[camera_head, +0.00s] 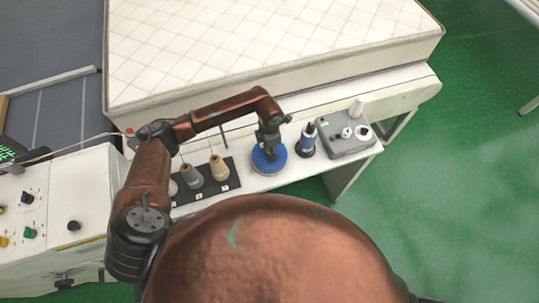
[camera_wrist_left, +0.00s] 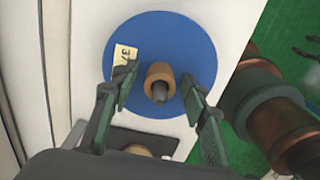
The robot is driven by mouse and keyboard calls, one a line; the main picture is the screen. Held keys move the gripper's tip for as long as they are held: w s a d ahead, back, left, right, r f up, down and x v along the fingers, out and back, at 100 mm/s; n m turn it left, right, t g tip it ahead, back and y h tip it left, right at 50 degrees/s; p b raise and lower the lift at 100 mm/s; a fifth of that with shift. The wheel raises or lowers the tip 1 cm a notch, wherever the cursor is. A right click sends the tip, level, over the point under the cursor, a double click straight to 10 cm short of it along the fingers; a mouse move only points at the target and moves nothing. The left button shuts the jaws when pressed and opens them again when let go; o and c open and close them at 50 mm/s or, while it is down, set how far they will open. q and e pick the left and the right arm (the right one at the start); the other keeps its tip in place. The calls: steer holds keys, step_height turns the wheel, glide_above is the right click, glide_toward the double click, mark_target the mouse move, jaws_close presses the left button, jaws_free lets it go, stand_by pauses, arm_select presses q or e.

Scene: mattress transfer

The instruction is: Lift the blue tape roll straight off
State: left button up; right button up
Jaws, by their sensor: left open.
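The blue tape roll (camera_head: 260,163) is a wide flat blue disc lying on the white bench. In the left wrist view the blue tape roll (camera_wrist_left: 176,37) has a yellow tag reading 37 and a brown core. A grey peg tip shows inside the core. My left gripper (camera_head: 269,150) points down over the middle of the roll. In the left wrist view its fingers (camera_wrist_left: 158,82) are spread open on either side of the core, with gaps visible. Whether the fingertips touch the disc is unclear. My right gripper is not in view.
A dark board (camera_head: 231,185) with several cone spools stands left of the roll. A dark blue-based spool (camera_head: 306,147) and a grey tray (camera_head: 345,148) stand to its right. The mattress (camera_head: 250,50) lies behind. A control panel (camera_head: 60,220) is at left.

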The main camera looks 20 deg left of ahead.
arm_select(q)
steer(key=shift+c, duration=0.6)
jaws_close()
